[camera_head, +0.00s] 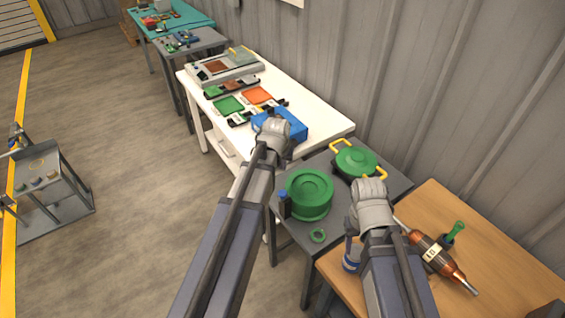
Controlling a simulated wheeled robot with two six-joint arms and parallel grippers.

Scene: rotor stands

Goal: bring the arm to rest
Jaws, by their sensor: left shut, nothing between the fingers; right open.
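My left arm reaches up the middle of the head view, and its gripper (273,130) is at the near edge of a blue box (291,124) on the white table. The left gripper is shut and empty. My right arm comes in from the bottom, and its gripper (370,190) is beside a green round part with yellow handles (356,161) on the grey table. The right gripper is open. The fingertips of both grippers are mostly hidden by the wrists, so I cannot tell whether either touches anything.
A brown bottle-shaped part (436,254) lies on the wooden table (500,245). The white table (325,121) holds trays. Open floor (130,160) lies left; a cart (45,185) stands there.

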